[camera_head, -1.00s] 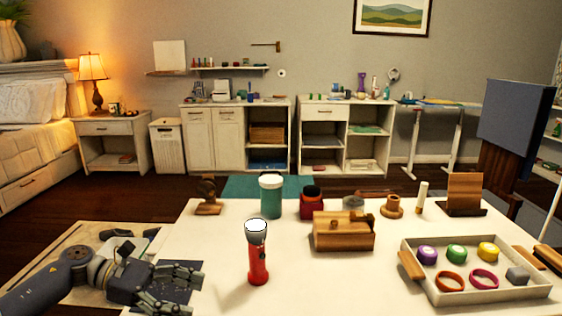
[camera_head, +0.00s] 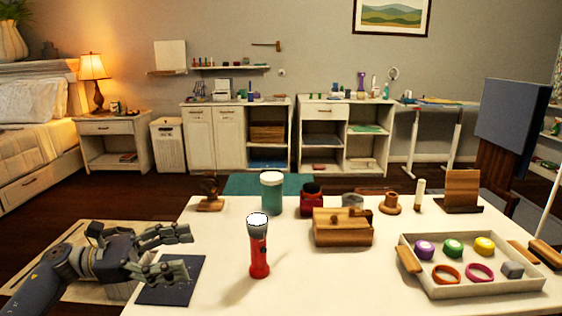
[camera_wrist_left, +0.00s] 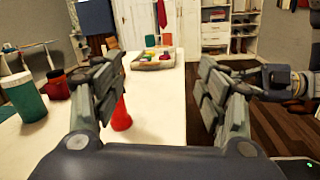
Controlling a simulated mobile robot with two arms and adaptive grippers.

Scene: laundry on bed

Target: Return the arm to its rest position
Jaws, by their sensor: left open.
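My left gripper (camera_head: 186,251) is open and empty at the left side of the white table, with its fingers pointing right. It is above and beside a dark flat pad (camera_head: 170,284) and left of a red flashlight (camera_head: 259,260), which stands upright with its pale head up. The gap between fingers and flashlight is clear. In the left wrist view, the two open fingers (camera_wrist_left: 160,97) frame the table, and the red flashlight (camera_wrist_left: 122,116) is partly hidden by the left finger. Another arm part, likely my right arm, shows at right there; its jaws are unclear.
A green-teal jar (camera_head: 271,196), red jar (camera_head: 312,201) and wooden box (camera_head: 342,232) stand behind the flashlight. A tray (camera_head: 470,290) with colored pieces is at right. The white table (camera_head: 330,285) is bare in front.

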